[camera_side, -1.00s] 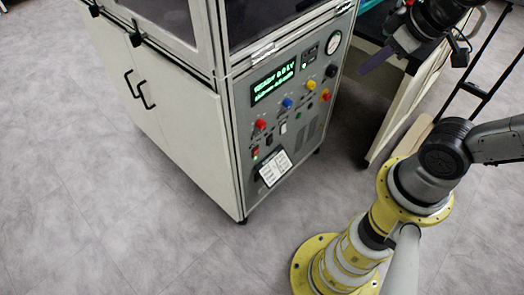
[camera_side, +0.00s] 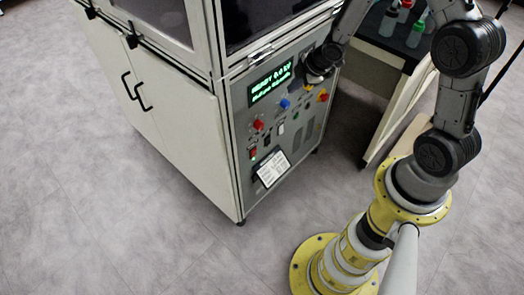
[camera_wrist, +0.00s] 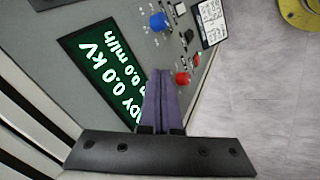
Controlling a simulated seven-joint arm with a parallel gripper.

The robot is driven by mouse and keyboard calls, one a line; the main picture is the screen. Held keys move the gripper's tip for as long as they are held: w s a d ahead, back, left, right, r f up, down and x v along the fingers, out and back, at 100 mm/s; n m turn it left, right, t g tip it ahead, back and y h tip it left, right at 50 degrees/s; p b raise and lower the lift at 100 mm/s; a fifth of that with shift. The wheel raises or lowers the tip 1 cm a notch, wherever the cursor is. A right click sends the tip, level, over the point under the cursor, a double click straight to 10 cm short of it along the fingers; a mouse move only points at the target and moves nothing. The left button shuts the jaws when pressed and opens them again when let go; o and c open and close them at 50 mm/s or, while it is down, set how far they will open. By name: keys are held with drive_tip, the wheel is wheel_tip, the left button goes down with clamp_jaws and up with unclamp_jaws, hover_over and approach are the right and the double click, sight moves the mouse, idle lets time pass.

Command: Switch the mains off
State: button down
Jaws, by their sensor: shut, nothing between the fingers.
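The display (camera_side: 271,82) is lit green and reads READY 0.0 kV. My gripper (camera_wrist: 160,72) has purple fingers, shut and empty, pointing across the panel between display and red knob. In the side view the wrist covers the panel's upper right and the fingers are hidden.
A bench with bottles (camera_side: 416,35) stands behind right. Floor in front is clear.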

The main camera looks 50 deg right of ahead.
sight(254, 153)
drive_tip(key=s+a+f+n+y, duration=0.2)
drive_tip(key=a+f, duration=0.1)
drive_tip(key=f, duration=0.6)
drive_tip(key=s+a+f+n+y, duration=0.2)
drive_tip(key=s+a+f+y, duration=0.1)
drive_tip(key=f, duration=0.7)
drive_tip(key=shift+n, duration=0.3)
drive_tip(key=w+a+f, duration=0.3)
drive_tip(key=w+f, duration=0.4)
drive_tip(key=w, duration=0.2)
drive_tip(key=shift+a+f, duration=0.2)
drive_tip(key=shift+a, duration=0.2)
